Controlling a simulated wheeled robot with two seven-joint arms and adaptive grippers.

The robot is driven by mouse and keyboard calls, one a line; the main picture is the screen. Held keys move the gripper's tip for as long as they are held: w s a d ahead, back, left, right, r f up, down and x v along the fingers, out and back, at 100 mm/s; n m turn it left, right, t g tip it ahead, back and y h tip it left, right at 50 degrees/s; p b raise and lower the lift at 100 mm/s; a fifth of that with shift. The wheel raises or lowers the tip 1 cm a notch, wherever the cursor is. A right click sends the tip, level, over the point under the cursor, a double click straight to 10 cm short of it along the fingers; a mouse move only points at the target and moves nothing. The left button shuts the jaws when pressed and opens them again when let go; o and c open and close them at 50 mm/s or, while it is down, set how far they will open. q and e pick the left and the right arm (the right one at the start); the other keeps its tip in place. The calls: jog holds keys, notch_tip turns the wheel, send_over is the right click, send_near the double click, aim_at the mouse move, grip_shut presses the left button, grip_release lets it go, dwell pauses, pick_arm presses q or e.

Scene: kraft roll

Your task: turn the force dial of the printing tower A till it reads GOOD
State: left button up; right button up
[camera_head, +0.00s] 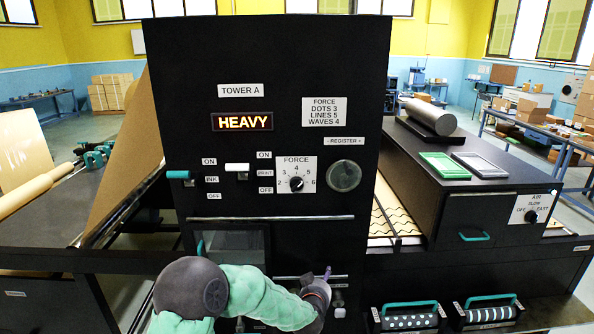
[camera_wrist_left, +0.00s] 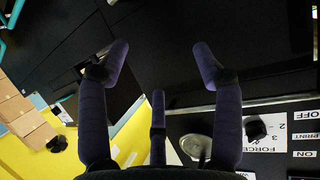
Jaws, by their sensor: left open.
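Printing tower A (camera_head: 265,60) is a tall black cabinet with a lit display (camera_head: 243,122) reading HEAVY. Its force dial (camera_head: 297,184) is a small black knob on a white plate numbered 2 to 6. The force dial also shows in the left wrist view (camera_wrist_left: 256,130), right of the fingers and upside down. My left gripper (camera_head: 326,274) is below the dial, in front of the lower panel, apart from it. Its purple fingers (camera_wrist_left: 160,62) are spread with nothing between them. My right gripper is not in view.
A round REGISTER knob (camera_head: 344,176) sits right of the dial. White (camera_head: 237,169) and teal (camera_head: 179,175) levers are on its left. A placard (camera_head: 325,111) reads dots 3, lines 5, waves 4. A metal bar (camera_head: 290,218) crosses the panel below the dial. Teal-handled rollers (camera_head: 407,318) stand lower right.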

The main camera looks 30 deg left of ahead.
pick_arm(q)
jog(key=w+a+r+n+t+y+p, duration=0.1)
jog(key=a+r+y, duration=0.1)
jog(key=r, duration=0.6)
jog(key=w+a+r+t+y+p, duration=0.1)
jog(key=a+r, duration=0.1)
jog(key=r, duration=0.6)
jog(key=n+y+p, duration=0.2)
jog(key=y, duration=0.1)
send_near(297, 186)
jog(key=shift+h, duration=0.3)
jog(key=x, duration=1)
jog(key=shift+a+b, duration=0.2)
jog(key=shift+b, duration=0.1)
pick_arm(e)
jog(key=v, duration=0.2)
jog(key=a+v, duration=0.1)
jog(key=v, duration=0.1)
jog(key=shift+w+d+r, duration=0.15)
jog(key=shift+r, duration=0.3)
pick_arm(q)
jog(key=shift+r, duration=0.1)
jog(key=c, duration=1.1)
